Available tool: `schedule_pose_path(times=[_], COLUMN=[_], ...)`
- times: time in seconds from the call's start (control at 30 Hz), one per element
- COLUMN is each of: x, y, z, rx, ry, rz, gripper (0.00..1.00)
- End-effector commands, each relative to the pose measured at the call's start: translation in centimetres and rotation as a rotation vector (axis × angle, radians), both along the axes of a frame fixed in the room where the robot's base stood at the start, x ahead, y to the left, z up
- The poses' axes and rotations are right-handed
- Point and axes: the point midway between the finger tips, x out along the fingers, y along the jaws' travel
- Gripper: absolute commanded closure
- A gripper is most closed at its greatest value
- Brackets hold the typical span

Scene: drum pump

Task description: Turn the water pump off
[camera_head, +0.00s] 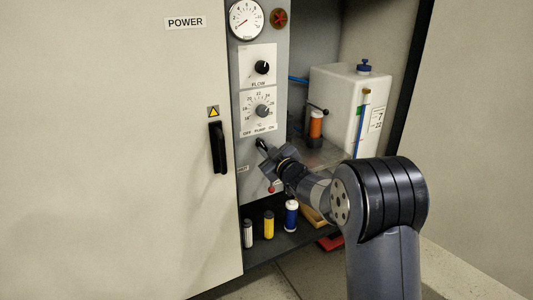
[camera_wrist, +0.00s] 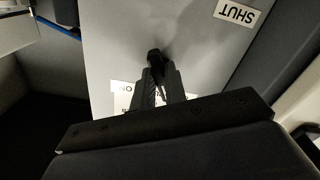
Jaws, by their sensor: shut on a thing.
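The pump switch (camera_head: 259,142) is a small dark lever below the "OFF PUMP ON" label (camera_head: 258,131) on the grey control panel. My gripper (camera_head: 265,150) reaches it from the lower right and covers much of it. In the wrist view the switch (camera_wrist: 153,56) is a dark knob between the tips of my gripper (camera_wrist: 156,74). The fingers are shut on it. The label shows upside down behind the fingers, partly hidden. I cannot tell for sure which way the lever points.
Above are the temperature knob (camera_head: 263,111), the flow knob (camera_head: 262,67), a gauge (camera_head: 246,20) and a red knob (camera_head: 280,18). Several small bottles sit on the shelf below. The cabinet door handle (camera_head: 217,148) is left.

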Motion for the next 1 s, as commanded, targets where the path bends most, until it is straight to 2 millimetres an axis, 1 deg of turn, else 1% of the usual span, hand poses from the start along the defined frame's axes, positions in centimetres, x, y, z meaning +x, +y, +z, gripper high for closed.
schedule_pose_path(times=[0.33, 0.37, 0.6, 0.87, 1.0], x=[0.01, 0.01, 0.01, -0.05, -0.67], y=[0.0, 0.0, 0.0, -0.04, -0.5], z=[0.06, 0.06, 0.04, 0.03, 0.07], rx=[-0.027, -0.027, -0.025, -0.025, -0.025], ry=[-0.018, -0.018, -0.017, -0.016, -0.014], rz=[0.0, 0.0, 0.0, 0.0, -0.001], gripper=[1.0, 0.85, 0.66, 0.65, 0.65])
